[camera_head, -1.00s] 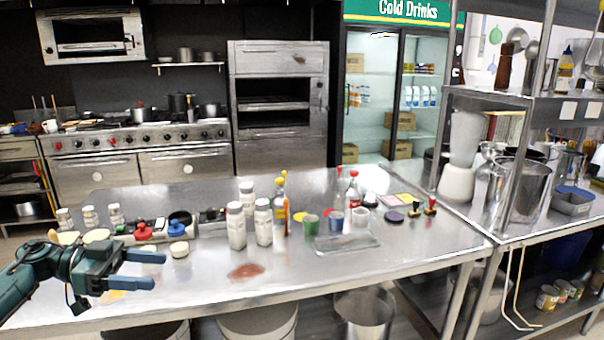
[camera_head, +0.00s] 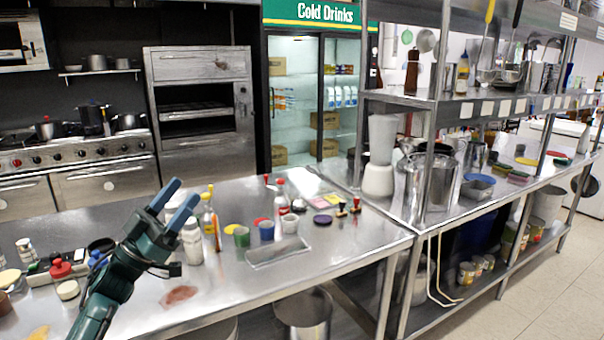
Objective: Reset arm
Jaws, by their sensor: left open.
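My left gripper (camera_head: 173,204) is raised above the left part of the steel table (camera_head: 345,244). Its two blue fingers are parted, point up and to the right, and hold nothing. It overlaps the white-labelled bottles in the picture and hides part of them. My right gripper is not in view.
On the table stand bottles (camera_head: 281,203), small cups (camera_head: 242,237), a clear tray (camera_head: 278,252) and stamps (camera_head: 356,204). A red-brown stain (camera_head: 179,295) lies in front. A steel shelf unit (camera_head: 425,180) with a blender (camera_head: 380,155) stands right. Floor (camera_head: 530,285) is free at lower right.

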